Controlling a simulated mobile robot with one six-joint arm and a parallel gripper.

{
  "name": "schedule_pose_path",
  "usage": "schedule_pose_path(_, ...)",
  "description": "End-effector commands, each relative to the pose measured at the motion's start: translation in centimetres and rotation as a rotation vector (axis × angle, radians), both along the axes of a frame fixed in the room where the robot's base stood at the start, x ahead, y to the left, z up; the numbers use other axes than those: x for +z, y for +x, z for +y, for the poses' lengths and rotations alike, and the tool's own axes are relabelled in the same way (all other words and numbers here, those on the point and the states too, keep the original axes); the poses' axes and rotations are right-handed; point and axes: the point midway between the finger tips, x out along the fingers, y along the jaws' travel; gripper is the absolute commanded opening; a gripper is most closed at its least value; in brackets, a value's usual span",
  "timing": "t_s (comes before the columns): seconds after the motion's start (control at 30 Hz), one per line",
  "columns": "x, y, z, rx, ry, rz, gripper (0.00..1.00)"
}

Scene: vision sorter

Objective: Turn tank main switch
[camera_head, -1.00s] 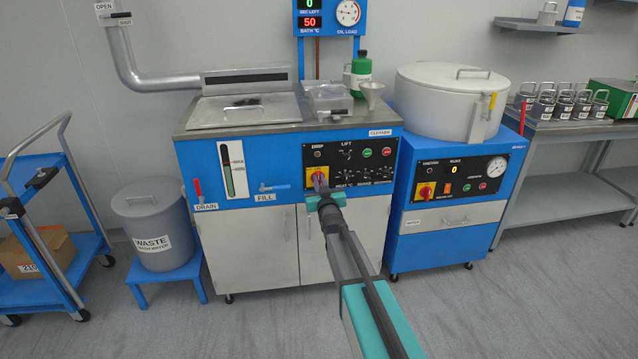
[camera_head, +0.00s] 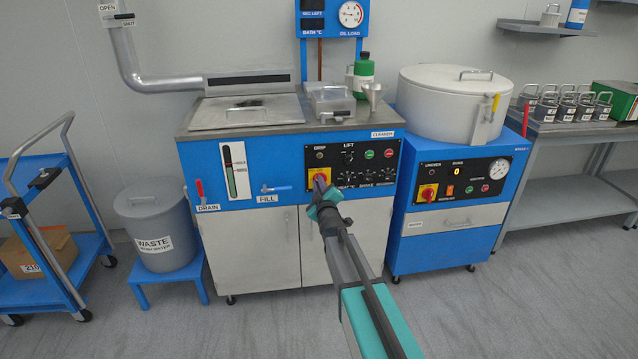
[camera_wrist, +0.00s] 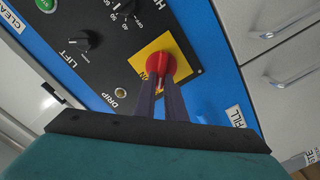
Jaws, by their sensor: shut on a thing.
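The tank main switch is a red rotary knob (camera_wrist: 163,67) on a yellow plate (camera_wrist: 184,52), at the lower left of the tank's black control panel (camera_head: 373,157). In the wrist view, my gripper (camera_wrist: 159,86) has its two dark fingers shut on the red knob, and the wrist is rolled so that the panel lies tilted. In the head view, my gripper (camera_head: 319,184) reaches the yellow plate from below right and hides part of the knob.
DRAIN (camera_head: 199,190) and FILL (camera_head: 275,188) valves sit left of the switch. A LIFT knob (camera_wrist: 82,41) and other knobs are close by on the panel. A blue machine with a white drum (camera_head: 450,100) stands right. The floor in front is clear.

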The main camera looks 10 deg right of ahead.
Motion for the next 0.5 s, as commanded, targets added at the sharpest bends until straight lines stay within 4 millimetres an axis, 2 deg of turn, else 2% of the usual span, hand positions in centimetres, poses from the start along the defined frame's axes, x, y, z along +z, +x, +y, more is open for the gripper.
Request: schedule_pose_path(0.5, -0.51, 0.02, 0.39, 0.001, -0.451, 0.001, 0.00)
